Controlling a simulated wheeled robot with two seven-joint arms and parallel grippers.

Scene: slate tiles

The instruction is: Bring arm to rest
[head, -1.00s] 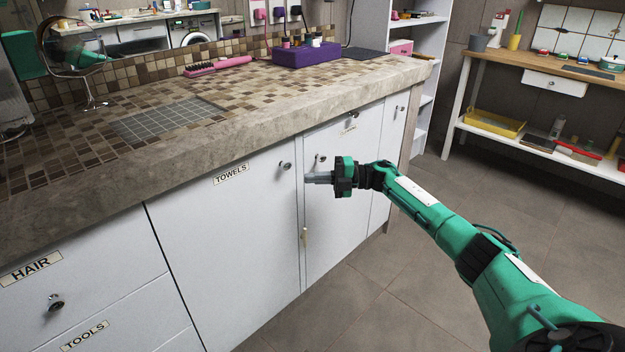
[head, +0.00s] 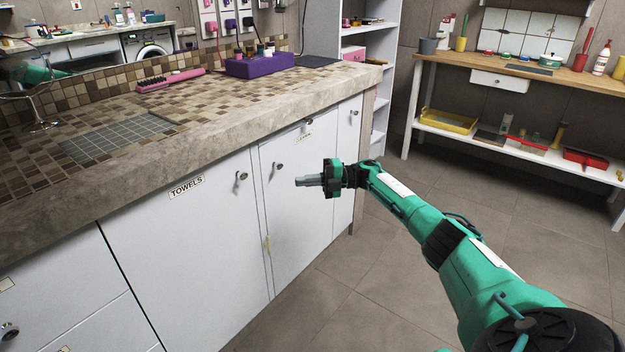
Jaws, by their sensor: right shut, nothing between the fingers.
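My right arm is green and black and comes in from the lower right. Its gripper (head: 309,181) is shut and empty, pointing left. In the picture it lies in front of the white cabinet door right of the "TOWELS" door (head: 190,220). I cannot tell how far it is from the door. The cabinet doors look closed. My left gripper does not show.
The tiled counter (head: 225,110) with its thick stone edge stands at the left, bearing a pink brush (head: 170,80) and a purple box (head: 260,66). A wooden workbench (head: 500,68) stands at the back right. Open tiled floor (head: 395,280) lies between.

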